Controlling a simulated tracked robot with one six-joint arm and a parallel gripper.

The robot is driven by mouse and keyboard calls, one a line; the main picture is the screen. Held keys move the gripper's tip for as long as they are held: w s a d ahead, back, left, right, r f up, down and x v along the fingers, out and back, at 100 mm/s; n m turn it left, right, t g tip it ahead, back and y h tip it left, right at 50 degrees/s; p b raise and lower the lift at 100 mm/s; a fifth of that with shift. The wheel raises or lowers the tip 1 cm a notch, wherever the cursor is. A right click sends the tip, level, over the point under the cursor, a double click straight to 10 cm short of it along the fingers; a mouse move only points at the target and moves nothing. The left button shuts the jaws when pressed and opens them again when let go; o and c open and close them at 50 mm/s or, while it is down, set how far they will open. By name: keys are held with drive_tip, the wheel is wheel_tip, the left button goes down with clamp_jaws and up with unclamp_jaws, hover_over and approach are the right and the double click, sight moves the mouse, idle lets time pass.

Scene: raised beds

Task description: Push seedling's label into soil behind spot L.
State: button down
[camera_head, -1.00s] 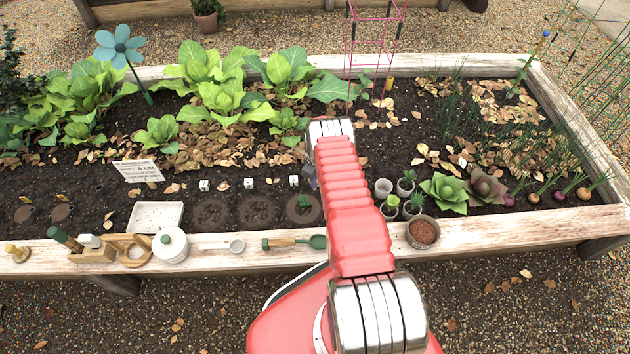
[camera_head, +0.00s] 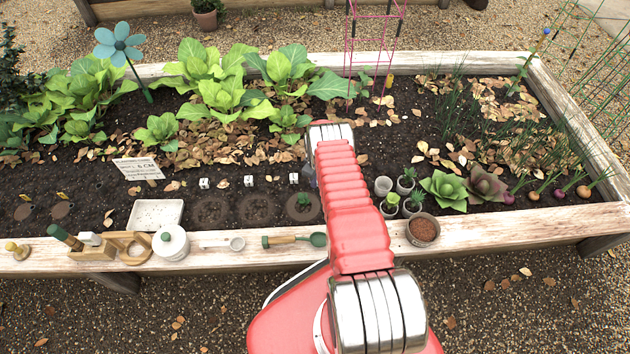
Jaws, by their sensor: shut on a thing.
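Three round soil spots lie in a row in the near part of the bed: a left spot (camera_head: 210,212), a middle spot (camera_head: 257,210) and a right spot (camera_head: 303,209). A small green seedling (camera_head: 303,201) stands in the right one. Small white markers stand behind them: left (camera_head: 204,183), middle (camera_head: 249,181), right (camera_head: 294,178); their letters are too small to read. My gripper (camera_head: 311,176) shows only as a grey sliver left of my red arm, behind and right of the right spot. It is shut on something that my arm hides. I cannot see the seedling's label.
A white tray (camera_head: 155,214) lies left of the spots. Small potted plants (camera_head: 406,180) are right of my arm. Cabbages (camera_head: 222,95) grow behind.

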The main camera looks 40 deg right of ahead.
drive_tip(key=shift+f, duration=0.25)
drive_tip(key=c, duration=1.7)
unclamp_jaws()
drive_tip(key=shift+r, duration=0.1)
drive_tip(key=shift+r, duration=5.45)
